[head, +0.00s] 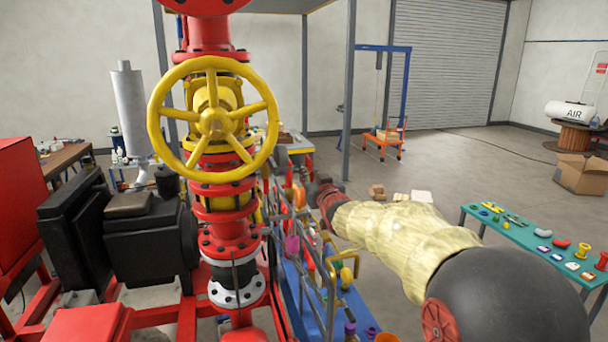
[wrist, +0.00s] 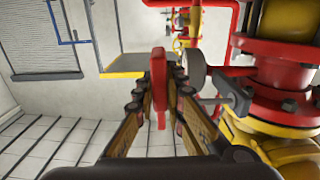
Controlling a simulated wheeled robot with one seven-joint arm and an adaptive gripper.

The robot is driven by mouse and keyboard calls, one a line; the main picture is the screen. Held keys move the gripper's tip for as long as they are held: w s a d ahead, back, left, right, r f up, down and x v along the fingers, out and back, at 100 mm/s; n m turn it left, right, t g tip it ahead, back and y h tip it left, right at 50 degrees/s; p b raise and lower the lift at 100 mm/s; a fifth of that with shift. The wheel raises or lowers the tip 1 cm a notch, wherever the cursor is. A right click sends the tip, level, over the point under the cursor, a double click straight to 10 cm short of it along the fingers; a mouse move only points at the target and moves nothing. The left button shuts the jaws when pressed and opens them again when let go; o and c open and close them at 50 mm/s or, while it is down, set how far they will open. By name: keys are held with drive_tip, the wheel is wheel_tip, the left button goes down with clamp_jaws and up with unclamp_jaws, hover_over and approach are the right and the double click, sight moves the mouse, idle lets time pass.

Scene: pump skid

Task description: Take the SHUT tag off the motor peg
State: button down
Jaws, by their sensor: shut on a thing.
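My gripper (wrist: 165,100) is shut on a flat red tag (wrist: 160,72) in the wrist view. The tag stands upright between the two fingertips, and its lower part runs down between the fingers. No lettering on it can be read, so I cannot confirm that it is the SHUT tag. A grey round-ended piece (wrist: 195,72), perhaps the motor peg, is just right of the tag. I cannot tell whether the tag still hangs on anything. In the head view, my arm in its pale yellow sleeve reaches to the skid, and the tag cannot be made out there.
A yellow handwheel (head: 216,119) on red pipework stands left of my arm. A blue rack (head: 310,295) with rails and colourful items is below and left of the arm. A teal table (head: 480,221) with small parts is at right. Open floor lies beyond.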

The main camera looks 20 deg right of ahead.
drive_tip(key=shift+d+r+p, duration=0.1)
drive_tip(key=shift+d+p, duration=0.35)
drive_tip(key=shift+d, duration=0.65)
